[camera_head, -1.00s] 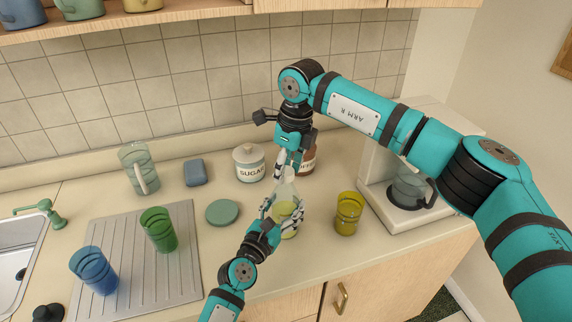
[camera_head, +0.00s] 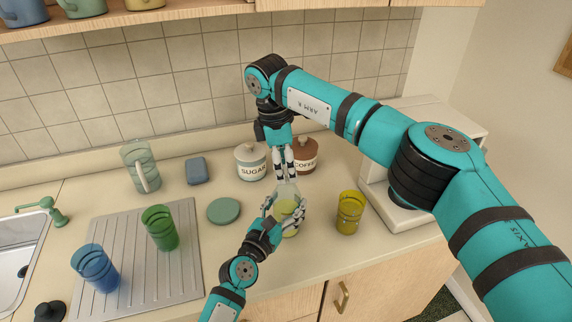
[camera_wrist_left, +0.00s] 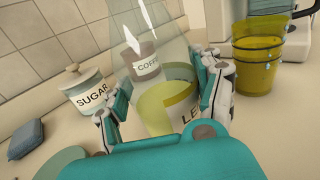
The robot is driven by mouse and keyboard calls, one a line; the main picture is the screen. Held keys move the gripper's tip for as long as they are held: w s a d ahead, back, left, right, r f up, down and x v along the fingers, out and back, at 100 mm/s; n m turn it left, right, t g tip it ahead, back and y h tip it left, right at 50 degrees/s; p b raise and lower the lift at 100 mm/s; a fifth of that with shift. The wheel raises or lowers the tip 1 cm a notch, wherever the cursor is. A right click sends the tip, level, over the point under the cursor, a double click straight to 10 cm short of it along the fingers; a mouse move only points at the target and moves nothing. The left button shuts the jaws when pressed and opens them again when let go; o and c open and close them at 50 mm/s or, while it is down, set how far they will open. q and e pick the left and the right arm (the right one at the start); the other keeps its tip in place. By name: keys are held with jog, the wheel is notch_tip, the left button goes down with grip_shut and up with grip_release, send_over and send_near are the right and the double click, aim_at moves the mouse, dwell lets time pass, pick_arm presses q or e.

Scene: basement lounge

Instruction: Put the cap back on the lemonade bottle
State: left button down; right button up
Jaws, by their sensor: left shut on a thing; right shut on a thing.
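The lemonade bottle (camera_head: 289,207), clear with yellow liquid, stands upright near the counter's front. In the left wrist view the bottle (camera_wrist_left: 168,100) fills the middle, with part of its label showing and its top out of frame. My left gripper (camera_head: 284,210) is shut around the bottle's body, one finger on each side. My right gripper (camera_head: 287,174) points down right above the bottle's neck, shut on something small. That thing, likely the cap, is hidden by the fingers. I cannot tell whether it touches the bottle's mouth.
The sugar jar (camera_head: 251,165) and coffee jar (camera_head: 306,157) stand close behind. A yellow cup (camera_head: 349,213) and coffee maker (camera_head: 397,213) are to the right. A green round coaster (camera_head: 224,211) lies left; green (camera_head: 160,229) and blue (camera_head: 95,268) cups stand on the drainboard (camera_head: 184,284).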

pick_arm(q)
jog(key=shift+f, duration=0.25)
pick_arm(e)
jog(key=m, duration=0.5)
jog(key=shift+m+g, duration=0.4)
jog(key=o, duration=0.8)
jog(key=r, duration=0.5)
jog(key=a+r, duration=0.1)
jog(key=r, duration=0.1)
jog(key=shift+w+r, duration=0.25)
pick_arm(q)
jog(key=c, duration=0.5)
grip_release()
jog(key=o, duration=0.4)
jog(key=shift+r, duration=0.15)
